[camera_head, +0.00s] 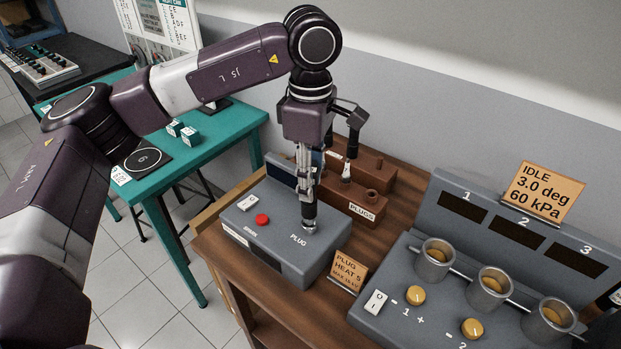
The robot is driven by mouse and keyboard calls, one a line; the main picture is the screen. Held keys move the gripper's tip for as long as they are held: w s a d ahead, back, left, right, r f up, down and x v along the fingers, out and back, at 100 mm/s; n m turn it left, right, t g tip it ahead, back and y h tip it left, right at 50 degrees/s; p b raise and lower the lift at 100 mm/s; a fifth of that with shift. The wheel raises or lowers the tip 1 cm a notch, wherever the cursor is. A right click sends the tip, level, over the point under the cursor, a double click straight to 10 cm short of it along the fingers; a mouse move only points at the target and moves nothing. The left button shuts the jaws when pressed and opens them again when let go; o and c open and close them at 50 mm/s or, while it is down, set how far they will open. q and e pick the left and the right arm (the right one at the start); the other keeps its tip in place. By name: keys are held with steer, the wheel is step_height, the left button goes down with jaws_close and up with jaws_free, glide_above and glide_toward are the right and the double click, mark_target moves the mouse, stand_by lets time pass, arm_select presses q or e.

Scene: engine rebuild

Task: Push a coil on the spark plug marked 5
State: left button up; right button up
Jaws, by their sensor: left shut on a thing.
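My left gripper (307,182) points straight down above the grey tester box marked PLUG (267,243). It is shut on a dark upright cylinder (309,212) with a silvery lower end. That end is at the box's top beside the word PLUG; I cannot tell whether it touches or sits in a socket. I cannot make out whether the cylinder is a coil or another part. Behind it stands a brown block marked PLUGS (381,193), with a small whitish piece at its left part. No mark 5 on a plug is readable. My right gripper is not in view.
A card reading PLUG HEAT 5 (349,271) stands right of the tester box. Further right is a grey console (398,323) with metal cups, yellow knobs and an IDLE card (541,191). A teal table (191,164) with small boxes is at left.

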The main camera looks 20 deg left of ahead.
arm_select(q)
steer(key=o, duration=1.4)
steer(key=shift+r, duration=0.15)
steer(key=shift+r+p, duration=2.15)
steer(key=shift+r, duration=1.5)
